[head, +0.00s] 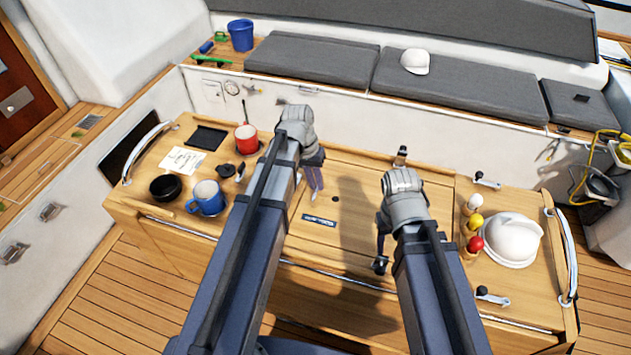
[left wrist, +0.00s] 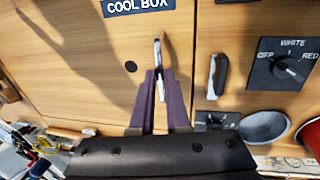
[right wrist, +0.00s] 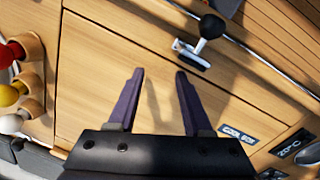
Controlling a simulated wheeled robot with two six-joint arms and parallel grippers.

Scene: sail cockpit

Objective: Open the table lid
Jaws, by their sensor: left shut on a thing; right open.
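The table lid (head: 347,240) is the flat wooden panel in the middle of the table, marked with a dark "COOL BOX" label (head: 318,220). It lies flat and closed. My left gripper (head: 316,185) is low over the lid's left part. In the left wrist view its purple fingers are shut on a thin metal handle (left wrist: 158,70) beside the lid's edge seam. My right gripper (head: 382,232) is open and empty above the lid's right part. The right wrist view shows bare wood between its fingers (right wrist: 160,75) and a black-knobbed lever (right wrist: 204,38) ahead.
A blue mug (head: 207,198), black bowl (head: 165,188) and red mug (head: 246,138) stand on the left. On the right are a white helmet (head: 512,242) and several coloured pegs (head: 475,222). Another black-knobbed lever (head: 486,180) sits behind them. Grey cushions (head: 440,85) line the back bench.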

